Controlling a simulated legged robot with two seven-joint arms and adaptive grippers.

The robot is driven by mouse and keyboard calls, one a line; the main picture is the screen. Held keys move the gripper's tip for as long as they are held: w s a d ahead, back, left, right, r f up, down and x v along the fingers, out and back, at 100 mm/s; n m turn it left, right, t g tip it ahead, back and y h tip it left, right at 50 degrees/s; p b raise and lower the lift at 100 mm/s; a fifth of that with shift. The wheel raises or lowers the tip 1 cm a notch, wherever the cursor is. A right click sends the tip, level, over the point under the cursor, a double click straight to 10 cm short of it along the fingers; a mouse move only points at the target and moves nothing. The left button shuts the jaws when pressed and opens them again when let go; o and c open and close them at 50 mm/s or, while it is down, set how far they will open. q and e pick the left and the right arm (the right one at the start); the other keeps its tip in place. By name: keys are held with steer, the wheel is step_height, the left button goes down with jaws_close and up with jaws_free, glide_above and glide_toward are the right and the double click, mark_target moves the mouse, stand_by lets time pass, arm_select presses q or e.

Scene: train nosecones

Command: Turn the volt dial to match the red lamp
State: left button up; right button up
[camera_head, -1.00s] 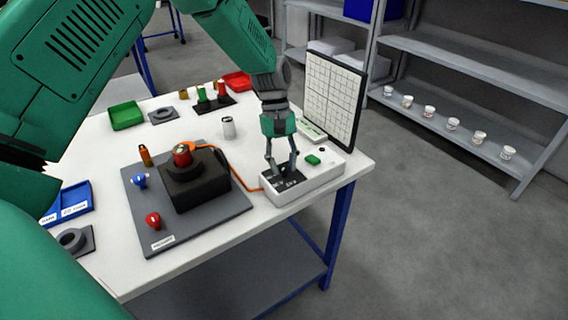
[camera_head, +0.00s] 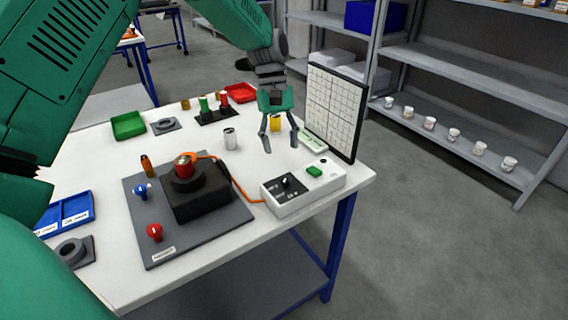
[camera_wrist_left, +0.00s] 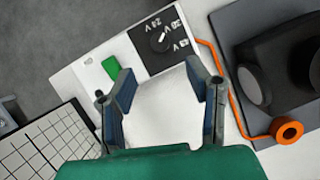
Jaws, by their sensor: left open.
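The volt dial (camera_head: 287,184) is a dark knob with a light pointer on the black panel of a white box (camera_head: 322,182). In the left wrist view the dial (camera_wrist_left: 161,39) has volt labels around it, one reading 24 V; its pointer aims up and to the right there, between labels. My left gripper (camera_head: 279,146) is open and empty above the table, behind the box and apart from the dial. Its two fingers (camera_wrist_left: 162,92) also show in the left wrist view. My right gripper is not seen.
A black block (camera_head: 197,198) holding a red-topped cylinder stands on the grey plate (camera_head: 210,236). An orange cable (camera_head: 228,172) runs to the white box. A gridded board (camera_head: 331,112) stands upright behind it. Green (camera_head: 128,125) and red (camera_head: 240,93) trays lie further back.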

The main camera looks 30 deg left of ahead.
mark_target(285, 177)
arm_select(q)
steer(key=shift+v, duration=2)
steer(key=shift+n, duration=0.9)
steer(key=p+x, duration=0.3)
steer(key=x, duration=0.8)
steer(key=shift+s+d+f+p, duration=0.15)
steer(key=shift+s+f+p, duration=0.1)
steer(key=shift+p, duration=0.1)
steer(key=shift+f, duration=0.3)
steer(key=shift+c, duration=0.3)
jaws_close()
